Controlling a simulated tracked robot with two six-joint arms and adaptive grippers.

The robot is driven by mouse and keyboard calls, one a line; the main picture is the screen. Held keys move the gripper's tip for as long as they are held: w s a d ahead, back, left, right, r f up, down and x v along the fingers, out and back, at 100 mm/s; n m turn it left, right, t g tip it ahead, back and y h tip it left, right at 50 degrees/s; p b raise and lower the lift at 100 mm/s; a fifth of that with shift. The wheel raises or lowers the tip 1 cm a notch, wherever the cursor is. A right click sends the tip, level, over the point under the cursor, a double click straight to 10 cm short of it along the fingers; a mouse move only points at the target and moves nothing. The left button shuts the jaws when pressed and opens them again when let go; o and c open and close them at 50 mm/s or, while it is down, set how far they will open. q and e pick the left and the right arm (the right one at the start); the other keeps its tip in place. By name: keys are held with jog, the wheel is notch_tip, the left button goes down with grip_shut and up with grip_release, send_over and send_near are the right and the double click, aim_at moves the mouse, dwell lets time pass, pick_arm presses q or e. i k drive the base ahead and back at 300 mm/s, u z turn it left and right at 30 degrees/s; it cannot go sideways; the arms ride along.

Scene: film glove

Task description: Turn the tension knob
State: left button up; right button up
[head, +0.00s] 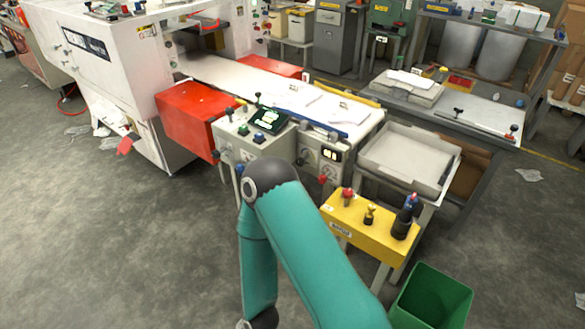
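A grey-white control box (255,135) stands at the near end of the film machine. It has buttons, small levers and a dark screen (268,120) on its sloped top. To its right is a front panel (321,163) with a lit display (331,155), a dark round knob (302,158) and a red-tipped control (323,180). Labels are too small to read, so I cannot tell which control is the tension knob. My teal arm rises from the bottom edge and bends just below these panels, covering part of the box's lower front. Neither gripper shows.
A yellow box (372,228) with red, brass and black controls stands right of my arm. A green bin (430,297) is on the floor at bottom right. A grey tray (408,155) and a workbench (455,118) lie beyond. The floor at left is mostly open.

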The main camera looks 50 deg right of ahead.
aim_at(323, 179)
jog(key=z, duration=0.35)
jog(key=i, duration=1.1)
jog(key=z, duration=0.8)
jog(key=k, duration=0.75)
jog(key=z, duration=0.25)
jog(key=i, duration=0.8)
jog(key=u, duration=0.05)
